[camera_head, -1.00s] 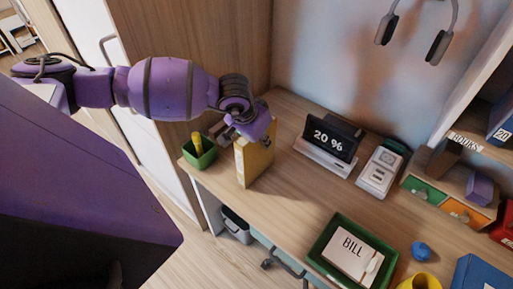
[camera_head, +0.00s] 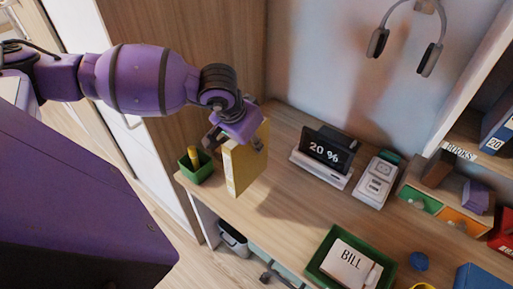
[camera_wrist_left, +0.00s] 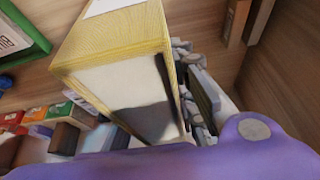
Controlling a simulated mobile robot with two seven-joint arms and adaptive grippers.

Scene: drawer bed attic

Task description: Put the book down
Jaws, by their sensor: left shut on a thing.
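A yellow book (camera_head: 244,165) stands upright over the left end of the wooden desk (camera_head: 285,220). My left gripper (camera_head: 240,138) is shut on it from above. A shadow lies on the desk to the right of the book; I cannot tell for sure whether its lower edge touches the desk. In the left wrist view, the book (camera_wrist_left: 110,45) fills the middle, with its yellow cover and pale page block showing. The gripper's grey finger links (camera_wrist_left: 195,85) press against its side. My right gripper is not in view.
A green cup (camera_head: 195,168) stands left of the book at the desk's end. Behind and right are a "20 %" display (camera_head: 322,155) and a white device (camera_head: 376,181). A green tray (camera_head: 318,262) holds a "BILL" paper. Bare desk lies between book, display and tray.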

